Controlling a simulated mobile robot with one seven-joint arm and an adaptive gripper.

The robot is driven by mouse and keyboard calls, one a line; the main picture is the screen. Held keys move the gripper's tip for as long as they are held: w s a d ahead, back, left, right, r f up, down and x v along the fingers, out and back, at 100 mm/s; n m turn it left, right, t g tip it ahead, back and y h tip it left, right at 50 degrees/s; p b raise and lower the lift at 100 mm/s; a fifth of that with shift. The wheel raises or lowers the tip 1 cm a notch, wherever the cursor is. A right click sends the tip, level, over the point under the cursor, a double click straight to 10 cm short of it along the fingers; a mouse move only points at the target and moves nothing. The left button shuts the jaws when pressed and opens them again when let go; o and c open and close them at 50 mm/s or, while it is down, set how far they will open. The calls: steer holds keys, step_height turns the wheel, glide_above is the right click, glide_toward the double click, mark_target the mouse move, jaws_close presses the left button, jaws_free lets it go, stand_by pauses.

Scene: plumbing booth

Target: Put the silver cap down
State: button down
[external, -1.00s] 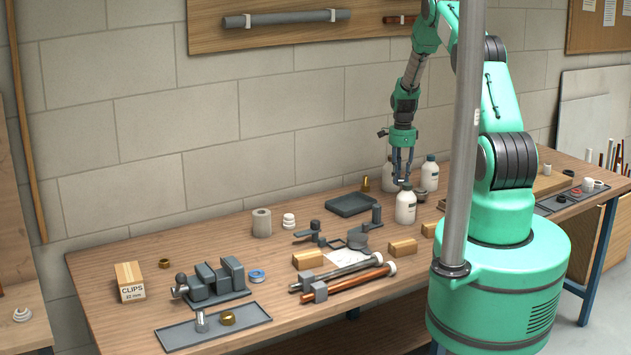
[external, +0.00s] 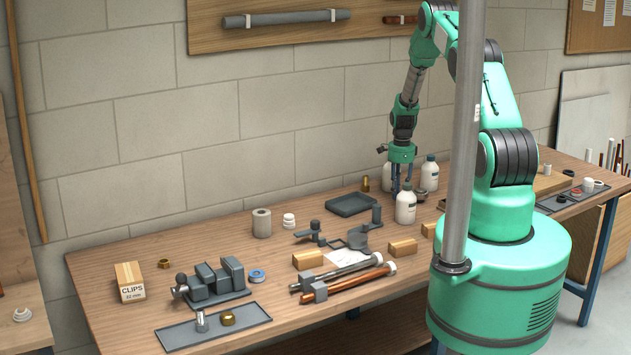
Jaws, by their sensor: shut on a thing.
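My gripper (external: 400,188) points down low over the back right part of the workbench, just behind the front white bottle (external: 406,209). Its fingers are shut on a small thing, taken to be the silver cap. The cap is too small and too hidden by the fingers and the bottle to make out clearly. I cannot tell whether it touches the bench top.
White bottles stand close around the gripper, one to the right (external: 430,174). A brass fitting (external: 365,184) and a dark tray (external: 351,204) are to the left. A wooden block (external: 403,248) lies in front. Bare bench (external: 215,236) shows farther left.

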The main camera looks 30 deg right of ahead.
steer(key=shift+f, duration=1.6)
steer(key=shift+f, duration=0.15)
steer(key=c, duration=1.4)
jaws_free()
steer(key=shift+w+r+b, duration=0.1)
steer(key=shift+r+b, duration=0.55)
steer(key=shift+r, duration=5.5)
steer(key=shift+r, duration=0.1)
